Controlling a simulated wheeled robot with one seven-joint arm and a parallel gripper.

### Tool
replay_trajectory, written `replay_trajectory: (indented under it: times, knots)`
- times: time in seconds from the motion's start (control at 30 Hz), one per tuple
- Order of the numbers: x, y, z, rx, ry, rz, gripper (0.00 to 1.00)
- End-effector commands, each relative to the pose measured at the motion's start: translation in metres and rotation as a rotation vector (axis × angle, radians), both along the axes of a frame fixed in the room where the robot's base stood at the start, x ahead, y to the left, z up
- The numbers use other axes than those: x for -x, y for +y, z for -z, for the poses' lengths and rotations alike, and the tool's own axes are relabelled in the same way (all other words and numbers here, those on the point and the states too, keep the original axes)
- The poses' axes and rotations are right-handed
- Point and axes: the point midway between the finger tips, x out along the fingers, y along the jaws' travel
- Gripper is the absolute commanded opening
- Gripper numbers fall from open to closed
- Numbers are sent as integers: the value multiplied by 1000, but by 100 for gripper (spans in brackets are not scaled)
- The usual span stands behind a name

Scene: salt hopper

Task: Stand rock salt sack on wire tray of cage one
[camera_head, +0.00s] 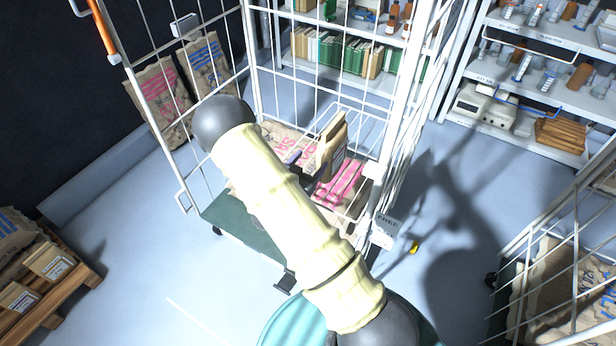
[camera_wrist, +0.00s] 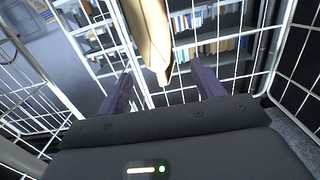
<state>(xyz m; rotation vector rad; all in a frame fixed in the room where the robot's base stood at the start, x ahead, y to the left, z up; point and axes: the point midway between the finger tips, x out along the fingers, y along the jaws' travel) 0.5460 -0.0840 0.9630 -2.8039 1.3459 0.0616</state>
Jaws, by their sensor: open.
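A tan paper sack (camera_head: 332,148) stands upright, slightly tilted, inside the central white wire cage (camera_head: 252,62), over the wire tray (camera_head: 352,114). I cannot tell whether its base touches the wires. My gripper (camera_head: 306,168) is in the cage just left of the sack, partly hidden by my arm. In the wrist view the two dark fingers of my gripper (camera_wrist: 161,72) are spread. The sack (camera_wrist: 150,34) shows narrow side on, ahead and between them, with visible gaps on both sides.
Pink-printed sacks (camera_head: 341,186) lie low in the cage. More sacks (camera_head: 160,95) stand beyond its left side. A pallet with packages (camera_head: 48,262) is at lower left, another cage (camera_head: 540,240) at right. Shelves (camera_head: 540,90) line the back. Open floor lies at lower left.

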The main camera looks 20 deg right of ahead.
Motion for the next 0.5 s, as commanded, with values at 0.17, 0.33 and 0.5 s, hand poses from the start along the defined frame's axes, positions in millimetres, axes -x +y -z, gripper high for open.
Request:
replay_trajectory:
  times: [0.17, 0.33, 0.5]
  knots:
    - [-13, 7, -7, -195, 94, -72, 68]
    - [-16, 32, -20, -415, 250, -211, 68]
    - [2, 61, -42, -566, 429, -374, 68]
